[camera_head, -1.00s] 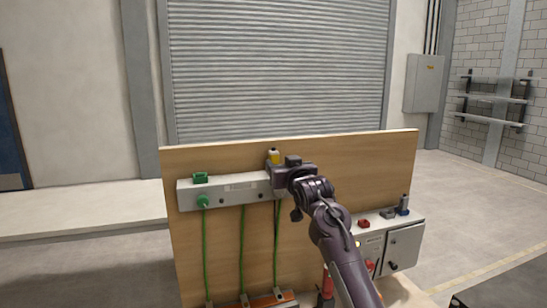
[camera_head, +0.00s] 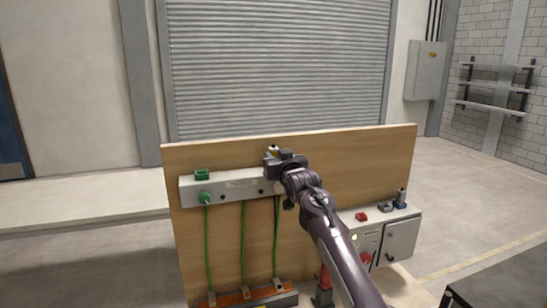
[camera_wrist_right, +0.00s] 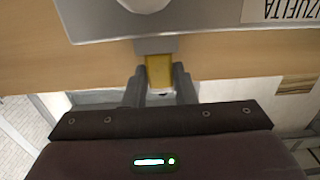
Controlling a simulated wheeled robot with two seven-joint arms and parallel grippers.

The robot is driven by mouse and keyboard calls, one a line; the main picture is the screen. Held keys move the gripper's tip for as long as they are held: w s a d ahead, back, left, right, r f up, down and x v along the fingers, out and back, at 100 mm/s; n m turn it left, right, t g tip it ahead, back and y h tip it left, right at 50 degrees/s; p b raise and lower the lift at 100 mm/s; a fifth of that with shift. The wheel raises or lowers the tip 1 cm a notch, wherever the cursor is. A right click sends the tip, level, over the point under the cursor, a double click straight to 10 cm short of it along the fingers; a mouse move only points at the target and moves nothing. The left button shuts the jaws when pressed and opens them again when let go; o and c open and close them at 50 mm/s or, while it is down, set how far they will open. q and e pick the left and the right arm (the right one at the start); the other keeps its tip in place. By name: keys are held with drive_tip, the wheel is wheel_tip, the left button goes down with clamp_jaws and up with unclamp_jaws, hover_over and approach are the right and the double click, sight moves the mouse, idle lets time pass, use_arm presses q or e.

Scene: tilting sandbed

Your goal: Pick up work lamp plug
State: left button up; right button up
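My right gripper (camera_head: 271,166) is at the strip. In the right wrist view its two fingers (camera_wrist_right: 160,80) stand on either side of the yellow block, with what look like narrow gaps. The fingers are hidden in the head view. My left gripper is not in view.
A green block (camera_head: 202,174) and a round green plug (camera_head: 203,199) are on the strip's left end. Green cables hang to an orange base (camera_head: 240,297). A wooden board (camera_head: 340,165) stands behind. A grey control box (camera_head: 402,240) is at the right.

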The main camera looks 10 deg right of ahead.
clamp_jaws()
drive_tip(key=shift+r, duration=0.1)
drive_tip(key=shift+r, duration=0.25)
wheel_tip(320, 180, up, 21)
drive_tip(key=b, duration=0.3)
idle(0.4)
drive_tip(key=shift+r+p, duration=0.85)
drive_tip(key=shift+p, duration=0.1)
